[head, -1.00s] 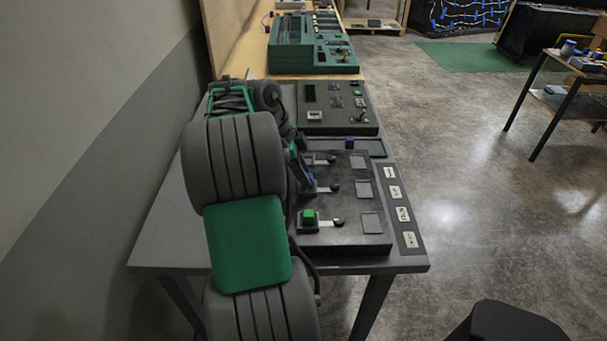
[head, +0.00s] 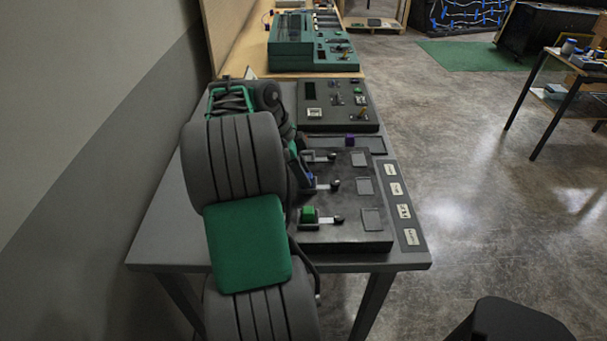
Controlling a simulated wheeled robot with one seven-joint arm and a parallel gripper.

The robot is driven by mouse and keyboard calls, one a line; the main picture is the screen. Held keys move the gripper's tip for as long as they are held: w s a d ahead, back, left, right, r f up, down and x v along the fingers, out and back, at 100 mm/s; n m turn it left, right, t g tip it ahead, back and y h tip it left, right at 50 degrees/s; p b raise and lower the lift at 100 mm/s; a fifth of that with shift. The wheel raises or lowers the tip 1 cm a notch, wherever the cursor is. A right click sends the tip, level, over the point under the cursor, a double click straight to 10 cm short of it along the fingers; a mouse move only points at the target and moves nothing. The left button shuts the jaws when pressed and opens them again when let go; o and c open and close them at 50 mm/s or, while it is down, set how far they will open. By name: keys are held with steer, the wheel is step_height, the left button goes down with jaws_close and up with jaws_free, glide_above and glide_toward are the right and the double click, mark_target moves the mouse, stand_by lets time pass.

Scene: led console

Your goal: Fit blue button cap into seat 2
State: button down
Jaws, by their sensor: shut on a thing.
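The blue button cap (head: 309,177) shows as a small blue patch at the left end of the middle row of the dark console (head: 347,239). My gripper (head: 305,174) is shut on it, low over the console, mostly hidden behind my arm. The middle-row seat under it is hidden, so I cannot tell whether the cap touches or sits in it. A green cap (head: 308,213) is at the left end of the nearest row.
Black-knobbed levers (head: 336,186) stand just right of the seats. A purple cap (head: 350,141) lies in a shallow tray (head: 374,146) behind the console. Another dark panel (head: 341,120) and a green machine (head: 308,57) stand farther back. A label strip (head: 401,207) runs along the right.

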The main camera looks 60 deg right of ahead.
steer(key=shift+f, duration=0.1)
steer(key=c, duration=1.2)
jaws_free()
steer(key=shift+o, duration=0.7)
steer(key=p+v, duration=0.2)
steer(key=v, duration=0.6)
